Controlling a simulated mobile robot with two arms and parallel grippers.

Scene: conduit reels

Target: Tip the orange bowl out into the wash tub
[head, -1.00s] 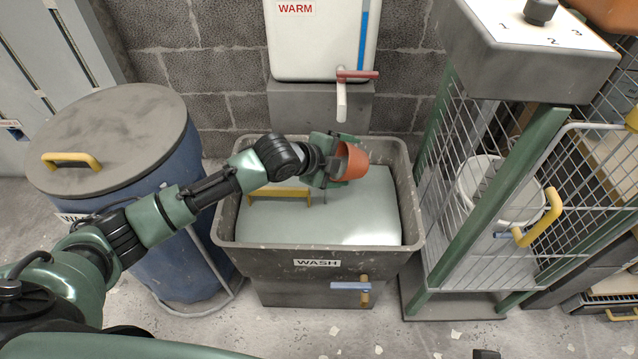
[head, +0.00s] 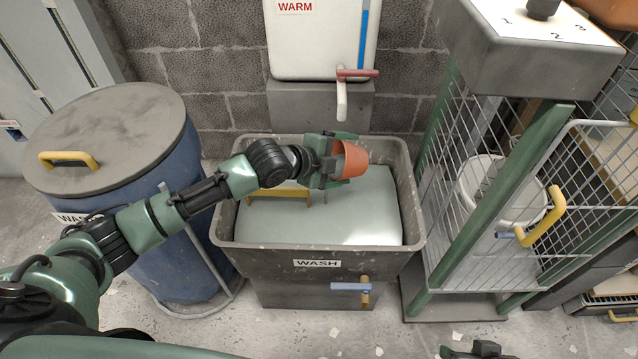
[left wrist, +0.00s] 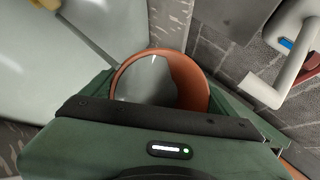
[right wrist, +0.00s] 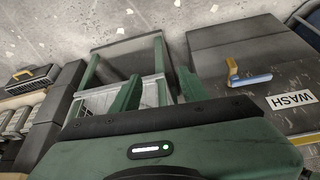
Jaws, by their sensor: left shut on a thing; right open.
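The orange bowl (head: 352,160) is held on its side above the back part of the wash tub (head: 258,262), tilted. My left gripper (head: 343,160) is shut on it, with a finger on either side. The left wrist view looks into the bowl (left wrist: 196,88); a smooth grey patch shows inside, and I cannot tell whether it is liquid. Pale grey-green water (head: 320,222) fills much of the tub. My right gripper (head: 482,350) is at the bottom edge of the head view. In the right wrist view its fingers (right wrist: 158,90) are apart and empty.
A yellow-handled thing (head: 280,193) lies in the tub's left part. A warm-water tank (head: 320,40) with a red-levered spout (head: 342,100) hangs behind. A lidded blue barrel (head: 150,240) stands left. A wire cage (head: 470,235) with a white bucket (head: 490,190) stands right.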

